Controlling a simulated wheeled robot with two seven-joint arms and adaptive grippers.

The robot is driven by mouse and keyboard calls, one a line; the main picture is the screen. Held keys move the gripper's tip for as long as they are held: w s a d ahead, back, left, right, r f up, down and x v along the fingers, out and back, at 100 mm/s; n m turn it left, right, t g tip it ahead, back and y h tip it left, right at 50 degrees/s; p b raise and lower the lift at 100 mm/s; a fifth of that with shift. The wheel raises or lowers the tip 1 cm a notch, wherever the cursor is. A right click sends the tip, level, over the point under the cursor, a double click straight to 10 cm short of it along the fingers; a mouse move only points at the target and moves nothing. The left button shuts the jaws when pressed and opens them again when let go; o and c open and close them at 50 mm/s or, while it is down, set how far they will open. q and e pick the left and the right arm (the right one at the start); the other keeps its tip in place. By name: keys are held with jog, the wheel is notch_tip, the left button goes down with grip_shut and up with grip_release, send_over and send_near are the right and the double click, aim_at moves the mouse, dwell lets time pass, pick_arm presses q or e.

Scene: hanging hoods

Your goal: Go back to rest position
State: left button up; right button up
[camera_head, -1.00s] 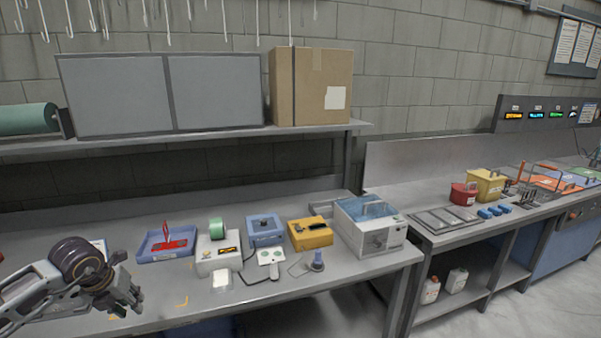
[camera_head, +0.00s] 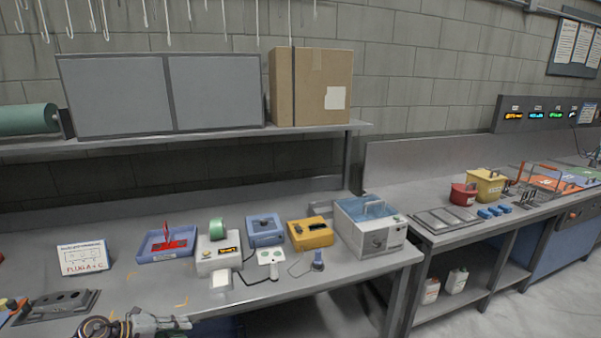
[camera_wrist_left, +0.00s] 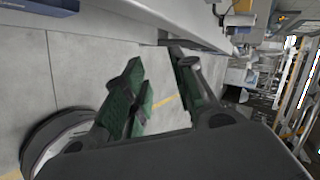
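My left gripper (camera_head: 160,323) is low at the bottom left of the head view, in front of the near edge of the workbench (camera_head: 200,300). Only its upper part shows there. In the left wrist view the two dark green-padded fingers of the left gripper (camera_wrist_left: 160,75) stand apart with nothing between them. Behind them is grey floor (camera_wrist_left: 85,50) with a yellow line. My right gripper is in neither view.
The bench holds a "PLUG A + C" sign (camera_head: 84,257), a dark grey fixture (camera_head: 60,305), a blue tray (camera_head: 150,252), a yellow box (camera_head: 310,233) and a lidded machine (camera_head: 368,228). A cardboard box (camera_head: 318,90) stands on the shelf above.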

pick_arm(q)
jog(key=s+a+f+n+t+y, duration=0.25)
jog(key=f+n, duration=0.35)
jog(key=f, duration=0.4)
jog(key=s+a+f+n+t+y, duration=0.1)
jog(key=f+n+t, duration=0.3)
jog(key=f, duration=0.5)
jog(key=s+f+n+g+y, duration=0.35)
jog(key=s+f+n, duration=0.5)
jog(key=f, duration=0.65)
jog(key=s+d+f+n+g+y, duration=0.1)
jog(key=s+d+f+g, duration=0.1)
jog(key=s+f, duration=0.6)
jog(key=s+d+f+n+g+y, duration=0.1)
jog(key=s+d+f+n+g, duration=0.2)
jog(key=s, duration=0.8)
jog(key=s+d+f+g, duration=0.2)
jog(key=s+d+f, duration=0.1)
jog(key=s, duration=0.6)
jog(key=s+d+f+n+g, duration=0.1)
jog(key=s+d+f, duration=0.3)
jog(key=s, duration=0.6)
jog(key=shift+s+d+f+g, duration=0.2)
jog(key=shift+d+g, duration=0.2)
jog(key=shift+d, duration=0.4)
jog(key=shift+n, duration=0.25)
